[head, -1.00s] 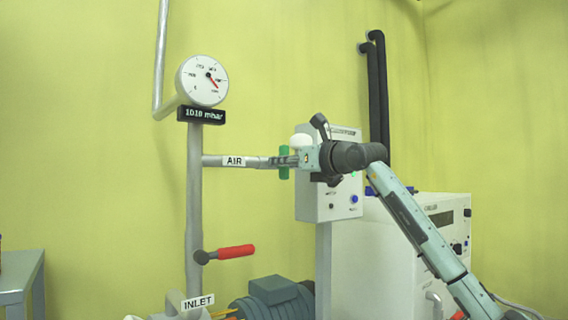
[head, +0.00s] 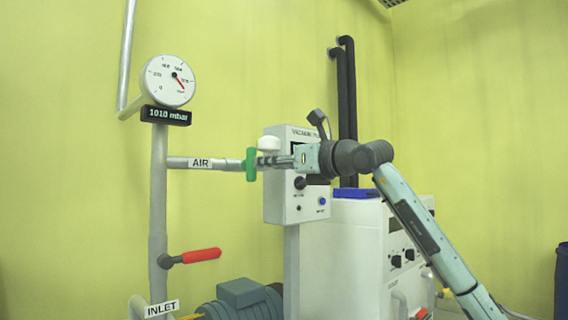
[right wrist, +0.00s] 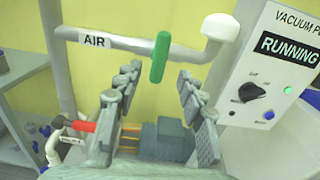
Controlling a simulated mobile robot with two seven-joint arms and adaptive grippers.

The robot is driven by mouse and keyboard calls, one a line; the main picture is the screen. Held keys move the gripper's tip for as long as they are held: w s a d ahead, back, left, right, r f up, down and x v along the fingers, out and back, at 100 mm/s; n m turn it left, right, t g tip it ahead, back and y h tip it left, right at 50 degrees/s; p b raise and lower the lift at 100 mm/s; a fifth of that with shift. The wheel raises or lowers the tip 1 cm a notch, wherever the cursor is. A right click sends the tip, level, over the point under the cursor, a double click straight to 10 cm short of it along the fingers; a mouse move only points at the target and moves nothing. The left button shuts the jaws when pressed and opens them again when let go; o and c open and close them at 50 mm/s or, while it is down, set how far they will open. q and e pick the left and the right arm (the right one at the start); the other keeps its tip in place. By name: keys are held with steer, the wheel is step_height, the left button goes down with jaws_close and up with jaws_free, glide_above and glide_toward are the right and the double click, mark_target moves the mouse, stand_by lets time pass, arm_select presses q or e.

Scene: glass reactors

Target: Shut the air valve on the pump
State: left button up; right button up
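The air valve's green handle (head: 251,164) stands upright across the right part of the horizontal pipe labelled AIR (head: 201,162). My left gripper is not in view.
A gauge (head: 170,80) and a display (head: 166,115) reading 1010 mbar top the vertical pipe. A red lever (head: 202,255) sits lower, above the INLET label (head: 161,309). A control box (head: 284,205) stands close behind my gripper; its panel (right wrist: 287,48) reads RUNNING. A white cap (right wrist: 220,27) ends the pipe.

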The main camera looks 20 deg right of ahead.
steer(key=v, duration=0.4)
steer(key=shift+a, duration=0.1)
steer(key=shift+f, duration=0.1)
